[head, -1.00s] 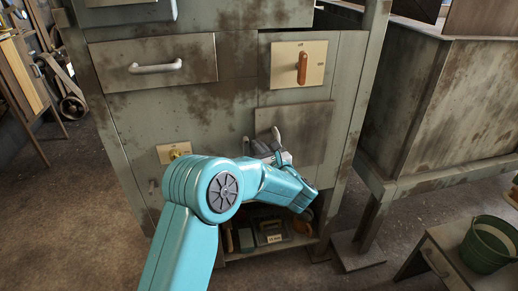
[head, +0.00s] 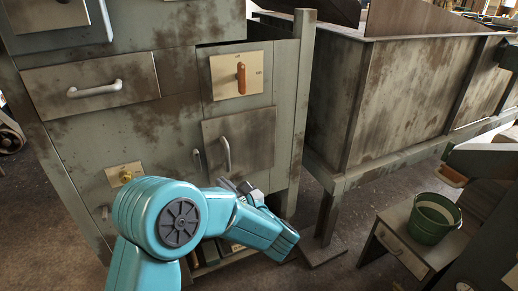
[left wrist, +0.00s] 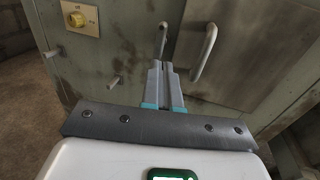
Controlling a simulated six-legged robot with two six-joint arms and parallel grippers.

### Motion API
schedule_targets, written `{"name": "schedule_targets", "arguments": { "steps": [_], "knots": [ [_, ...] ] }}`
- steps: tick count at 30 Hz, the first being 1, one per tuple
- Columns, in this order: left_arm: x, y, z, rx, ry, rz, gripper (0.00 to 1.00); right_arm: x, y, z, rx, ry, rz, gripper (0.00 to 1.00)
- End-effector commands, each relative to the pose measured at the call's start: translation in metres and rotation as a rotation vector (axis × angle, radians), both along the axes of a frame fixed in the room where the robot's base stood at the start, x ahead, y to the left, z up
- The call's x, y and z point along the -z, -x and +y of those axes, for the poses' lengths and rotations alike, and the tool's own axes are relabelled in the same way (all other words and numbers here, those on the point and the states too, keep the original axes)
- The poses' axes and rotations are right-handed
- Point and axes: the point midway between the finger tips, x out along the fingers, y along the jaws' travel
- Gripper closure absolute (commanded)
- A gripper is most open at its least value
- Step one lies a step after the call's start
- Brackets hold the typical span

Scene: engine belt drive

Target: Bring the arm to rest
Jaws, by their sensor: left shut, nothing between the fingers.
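My left arm (head: 160,215), teal, comes in from the bottom left and bends at a round joint. My left gripper (head: 236,186), partly hidden by my arm, is low in front of the grey cabinet (head: 150,135). It is just below a small door (head: 245,135) with a grey bar handle (head: 226,155). In the left wrist view its two fingers (left wrist: 164,72) are together with nothing between them. The bar handle (left wrist: 205,52) shows beyond and to the right of the fingertips, apart from them. My right gripper is not in view.
The cabinet also has an orange switch (head: 241,78), a yellow knob (head: 126,175) and a drawer handle (head: 95,88). A green bucket (head: 432,220) stands on a low stool (head: 400,248) at the right. Open floor (head: 345,225) lies between cabinet and stool.

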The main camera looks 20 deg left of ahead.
Motion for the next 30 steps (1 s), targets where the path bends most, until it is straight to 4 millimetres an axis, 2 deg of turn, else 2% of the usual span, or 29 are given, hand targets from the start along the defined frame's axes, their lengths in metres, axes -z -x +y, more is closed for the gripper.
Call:
{"name": "schedule_targets", "arguments": {
  "steps": [4, 7, 8, 11, 12, 14, 15, 17, 18, 20, 21, 24, 27, 30],
  "knots": [
    [0.002, 0.001, 0.0, -0.001, 0.006, 0.004, 1.0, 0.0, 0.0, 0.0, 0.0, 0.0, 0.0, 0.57],
    [0.026, 0.007, 0.002, -0.012, 0.073, 0.05, 1.0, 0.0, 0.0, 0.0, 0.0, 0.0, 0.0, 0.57],
    [0.039, 0.011, 0.003, -0.02, 0.112, 0.076, 1.0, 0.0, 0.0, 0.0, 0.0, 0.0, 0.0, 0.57],
    [0.102, 0.036, 0.002, -0.075, 0.311, 0.187, 1.0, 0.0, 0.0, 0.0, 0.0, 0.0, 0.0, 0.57],
    [0.131, 0.052, -0.001, -0.112, 0.412, 0.233, 1.0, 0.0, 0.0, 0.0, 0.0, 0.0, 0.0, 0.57],
    [0.174, 0.08, -0.01, -0.184, 0.574, 0.292, 1.0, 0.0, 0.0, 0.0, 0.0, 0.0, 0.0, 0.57],
    [0.199, 0.1, -0.019, -0.242, 0.683, 0.323, 1.0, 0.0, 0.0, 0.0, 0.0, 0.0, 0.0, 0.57],
    [0.234, 0.133, -0.037, -0.347, 0.85, 0.354, 1.0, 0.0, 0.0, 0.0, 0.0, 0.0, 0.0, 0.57],
    [0.254, 0.156, -0.052, -0.43, 0.965, 0.364, 1.0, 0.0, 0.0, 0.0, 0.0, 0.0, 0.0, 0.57],
    [0.28, 0.191, -0.079, -0.579, 1.141, 0.358, 1.0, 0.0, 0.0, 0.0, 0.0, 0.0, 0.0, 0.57],
    [0.294, 0.212, -0.101, -0.697, 1.261, 0.334, 1.0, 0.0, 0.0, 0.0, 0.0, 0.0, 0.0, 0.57],
    [0.316, 0.253, -0.157, -1.044, 1.532, 0.19, 1.0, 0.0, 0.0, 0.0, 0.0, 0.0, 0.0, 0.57],
    [0.325, 0.265, -0.194, -1.346, 1.69, -0.032, 1.0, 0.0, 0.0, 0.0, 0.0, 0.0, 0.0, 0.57],
    [0.331, 0.264, -0.211, -1.587, 1.762, -0.288, 1.0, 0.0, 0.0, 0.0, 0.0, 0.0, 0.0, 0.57]
  ]
}}
